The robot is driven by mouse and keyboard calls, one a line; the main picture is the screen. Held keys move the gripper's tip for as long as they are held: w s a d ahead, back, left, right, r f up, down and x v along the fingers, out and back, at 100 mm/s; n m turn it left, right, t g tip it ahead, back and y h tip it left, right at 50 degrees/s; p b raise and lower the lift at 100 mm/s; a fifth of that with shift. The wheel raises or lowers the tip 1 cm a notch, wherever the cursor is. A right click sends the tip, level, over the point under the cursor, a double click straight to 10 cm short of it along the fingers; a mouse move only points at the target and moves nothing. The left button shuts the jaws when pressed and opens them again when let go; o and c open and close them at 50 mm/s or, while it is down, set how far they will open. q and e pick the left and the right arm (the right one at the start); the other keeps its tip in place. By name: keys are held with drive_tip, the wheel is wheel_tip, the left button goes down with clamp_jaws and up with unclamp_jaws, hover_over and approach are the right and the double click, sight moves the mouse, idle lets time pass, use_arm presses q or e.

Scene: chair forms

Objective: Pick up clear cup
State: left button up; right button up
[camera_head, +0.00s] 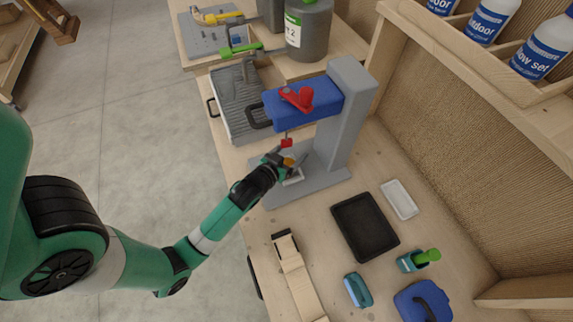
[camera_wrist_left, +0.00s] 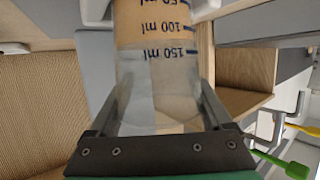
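The clear cup (camera_wrist_left: 160,75) fills the middle of the left wrist view. It has dark ml markings, which read upside down, and an orange-brown content. My left gripper (camera_head: 287,163) is at the grey and blue press, just below its red nozzle (camera_head: 287,142). In the left wrist view its two fingers (camera_wrist_left: 160,95) lie along both sides of the cup, with no clear gap. In the head view the cup is mostly hidden by the gripper; only an orange patch shows at the fingertips. My right gripper is not in view.
The grey press column (camera_head: 346,115) stands right behind the gripper, with its blue head (camera_head: 315,100) overhead. A black tray (camera_head: 366,227), a white tray (camera_head: 400,199) and blue tools lie to the right. A grey ridged tray (camera_head: 240,97) is behind. Shelves with bottles line the right.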

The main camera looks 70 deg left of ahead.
sight(292, 161)
use_arm(q)
drive_tip(key=shift+r, duration=0.15)
wheel_tip(292, 161, up, 4)
drive_tip(key=shift+f+p, duration=0.15)
drive_tip(key=shift+p, duration=0.7)
drive_tip(key=s+d+b, duration=0.3)
drive_tip(key=s+d, duration=0.7)
drive_tip(key=s, duration=0.4)
drive_tip(key=shift+s+d+f, duration=0.2)
drive_tip(key=shift+s, duration=0.2)
drive_tip(key=shift+w, duration=0.1)
